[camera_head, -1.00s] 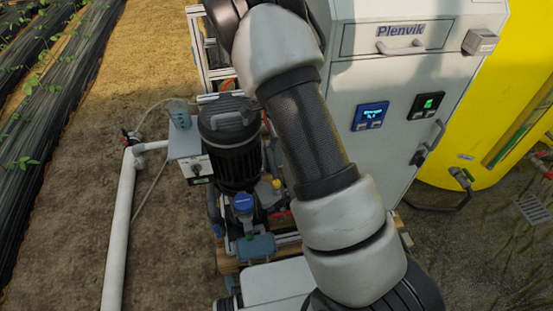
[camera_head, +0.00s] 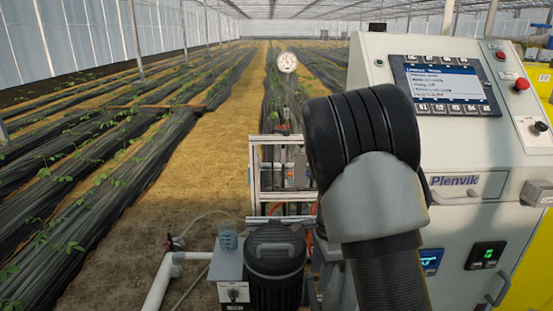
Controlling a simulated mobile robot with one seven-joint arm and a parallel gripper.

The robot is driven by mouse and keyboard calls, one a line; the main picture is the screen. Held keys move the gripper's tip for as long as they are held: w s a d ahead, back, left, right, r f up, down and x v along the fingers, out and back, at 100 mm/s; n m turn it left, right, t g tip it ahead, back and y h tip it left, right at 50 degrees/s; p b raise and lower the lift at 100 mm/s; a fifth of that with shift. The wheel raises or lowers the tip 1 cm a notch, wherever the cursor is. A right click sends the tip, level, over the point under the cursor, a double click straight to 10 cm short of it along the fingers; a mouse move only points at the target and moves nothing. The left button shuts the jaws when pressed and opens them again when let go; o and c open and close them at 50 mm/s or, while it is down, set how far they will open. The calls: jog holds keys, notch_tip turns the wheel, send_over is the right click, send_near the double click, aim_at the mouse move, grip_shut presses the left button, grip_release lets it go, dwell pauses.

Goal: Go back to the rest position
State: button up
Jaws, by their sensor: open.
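My gripper is outside the head view. My arm rises from the bottom edge, right of the middle, and its bent joint stands in front of the fertigation skid. The skid's white control cabinet (camera_head: 455,150) is at the right, with a lit text screen (camera_head: 446,84) on its sloped top panel. A black pump motor (camera_head: 274,265) stands at the bottom, left of my arm. My arm hides part of the skid frame and the cabinet's left side.
A white pipe (camera_head: 162,283) with a valve runs at the lower left. A clear cup (camera_head: 228,238) stands on a grey box beside the motor. Bare soil (camera_head: 120,250) lies left of the skid, beside plant rows.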

jog(key=s+r+n+t+y, duration=0.1)
jog(key=s+r+n, duration=0.4)
jog(key=r, duration=0.4)
jog(key=s+r+n+t, duration=0.2)
jog(key=s+r+n, duration=0.2)
jog(key=s+r, duration=0.45)
jog(key=s+d+r+n+t+h, duration=0.1)
jog(key=s+r+n, duration=0.2)
jog(key=s+n, duration=0.15)
jog(key=s+r+n+t+h, duration=0.1)
jog(key=s+r+n, duration=0.25)
jog(key=s, duration=0.25)
notch_tip(320, 180, up, 17)
jog(key=p, duration=1.7)
jog(key=shift+m, duration=0.3)
jog(key=shift+s+d, duration=0.1)
jog(key=shift+d, duration=0.05)
